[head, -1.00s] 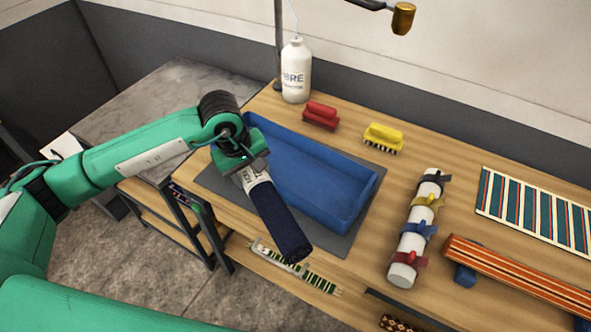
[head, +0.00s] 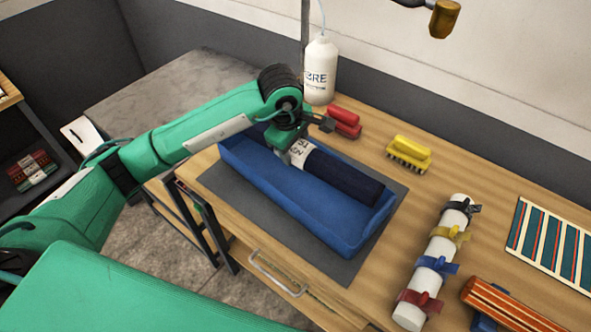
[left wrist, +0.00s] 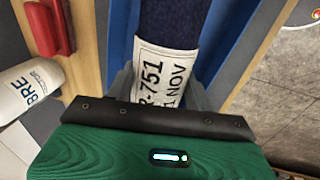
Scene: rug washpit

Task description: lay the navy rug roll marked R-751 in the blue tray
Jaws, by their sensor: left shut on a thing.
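The navy rug roll (head: 343,178) has a white label band, and the left wrist view shows "751" on the label (left wrist: 163,72). My left gripper (head: 297,152) is shut on the roll at its label. The roll lies lengthwise over the blue tray (head: 290,197), within its outline, close to the far long wall. Whether it touches the tray floor I cannot tell. The roll's left end is partly hidden behind my gripper. My right gripper is in neither view.
The tray stands on a grey mat (head: 345,268). Behind it are a white bottle (head: 320,72), a red brush (head: 343,122) and a yellow brush (head: 409,153). To the right are a white tube with coloured clamps (head: 437,262), an orange striped roll (head: 510,308) and a striped rug (head: 552,245).

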